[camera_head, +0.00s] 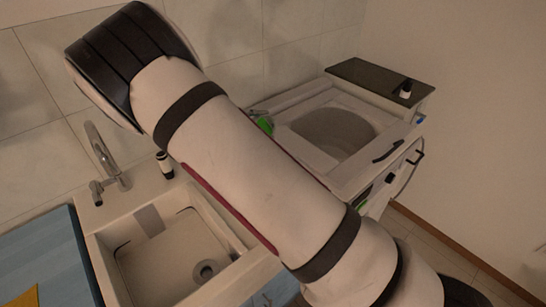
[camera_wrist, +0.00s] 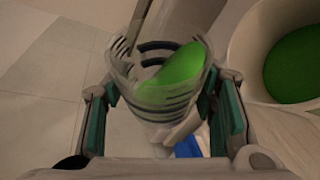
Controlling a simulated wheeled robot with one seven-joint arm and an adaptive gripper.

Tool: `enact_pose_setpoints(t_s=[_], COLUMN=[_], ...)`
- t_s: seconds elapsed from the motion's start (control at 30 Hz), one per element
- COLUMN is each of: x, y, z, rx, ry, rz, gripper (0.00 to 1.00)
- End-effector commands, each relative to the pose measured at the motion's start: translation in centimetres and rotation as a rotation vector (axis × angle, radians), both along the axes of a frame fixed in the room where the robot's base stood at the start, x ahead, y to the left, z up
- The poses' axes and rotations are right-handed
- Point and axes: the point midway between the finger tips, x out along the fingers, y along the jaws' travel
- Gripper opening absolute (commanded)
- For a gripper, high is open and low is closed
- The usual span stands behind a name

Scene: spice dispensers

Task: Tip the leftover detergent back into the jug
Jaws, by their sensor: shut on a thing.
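My gripper (camera_wrist: 165,115) is shut on a clear cup (camera_wrist: 150,97) with dark ring markings, held between its two teal-padded fingers. Bright green liquid (camera_wrist: 178,78) lies toward the right side of the cup, and its surface is slanted in the wrist view. A pale round vessel with a wide mouth (camera_wrist: 250,62) is at the right of the wrist view, apart from the cup, with green (camera_wrist: 295,66) inside. I cannot tell whether it is the jug. In the head view my arm hides the gripper and the cup; a small green patch (camera_head: 265,125) shows behind the arm.
A white sink (camera_head: 160,265) with a tap (camera_head: 103,155) and a small dark bottle (camera_head: 165,165) is at left. A washing machine with a round opening (camera_head: 332,130) stands behind my arm, another small bottle (camera_head: 405,88) on its dark panel. Floor is free at right.

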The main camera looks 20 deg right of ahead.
Motion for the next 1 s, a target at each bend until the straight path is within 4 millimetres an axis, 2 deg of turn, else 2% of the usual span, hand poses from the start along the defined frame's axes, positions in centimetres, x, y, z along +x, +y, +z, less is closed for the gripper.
enact_pose_setpoints(t_s=[1.0], x=[-0.15], y=[0.01], z=[0.07], rx=[0.015], ry=[-0.129], rz=[0.000], gripper=[0.19])
